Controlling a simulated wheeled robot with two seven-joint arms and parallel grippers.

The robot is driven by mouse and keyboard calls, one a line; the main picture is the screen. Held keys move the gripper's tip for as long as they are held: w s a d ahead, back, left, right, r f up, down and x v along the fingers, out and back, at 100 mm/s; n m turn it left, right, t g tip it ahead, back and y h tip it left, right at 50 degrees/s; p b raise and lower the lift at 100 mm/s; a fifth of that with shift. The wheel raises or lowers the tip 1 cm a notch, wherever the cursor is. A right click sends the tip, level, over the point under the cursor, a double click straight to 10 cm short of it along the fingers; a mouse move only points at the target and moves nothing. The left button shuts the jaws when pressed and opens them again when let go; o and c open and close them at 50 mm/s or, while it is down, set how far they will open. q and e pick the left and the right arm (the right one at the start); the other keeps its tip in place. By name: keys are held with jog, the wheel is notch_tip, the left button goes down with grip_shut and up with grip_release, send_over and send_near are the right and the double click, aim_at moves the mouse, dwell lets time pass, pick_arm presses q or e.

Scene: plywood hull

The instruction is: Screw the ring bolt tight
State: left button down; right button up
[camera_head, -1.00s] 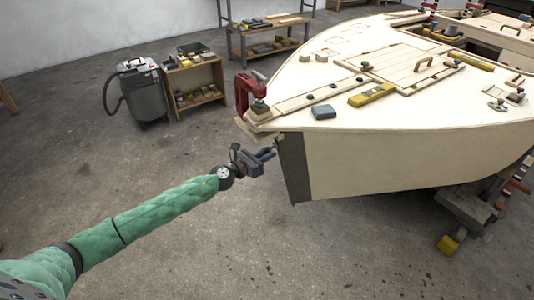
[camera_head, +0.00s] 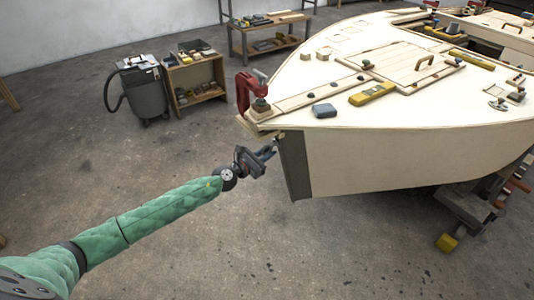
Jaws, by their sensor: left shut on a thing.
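My left gripper (camera_head: 266,152) is at the bow of the plywood hull (camera_head: 400,160), just left of the dark stem (camera_head: 295,166). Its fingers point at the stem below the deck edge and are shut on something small. The ring bolt itself is too small and too covered by the fingers to make out. My left arm in its green sleeve reaches in from the lower left. My right gripper is not in view.
A blue-grey block (camera_head: 323,111) and a yellow tool (camera_head: 372,94) lie on the deck. A vacuum (camera_head: 146,92) and a shelf (camera_head: 195,84) stand behind. The floor around my arm is clear.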

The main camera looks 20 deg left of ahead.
pick_arm(q)
jog(key=c, duration=1.6)
grip_release()
jog(key=shift+s+d+f, duration=0.2)
jog(key=shift+d, duration=0.15)
jog(key=shift+o, duration=0.4)
jog(key=shift+w+r, duration=0.1)
jog(key=shift+r, duration=0.05)
jog(key=shift+a, duration=0.1)
jog(key=shift+a, duration=0.1)
jog(key=shift+s+a, duration=0.15)
jog(key=shift+s, duration=0.1)
jog(key=b+v, duration=0.1)
jog(key=v, duration=0.6)
jog(key=shift+b, duration=0.35)
jog(key=shift+s, duration=0.15)
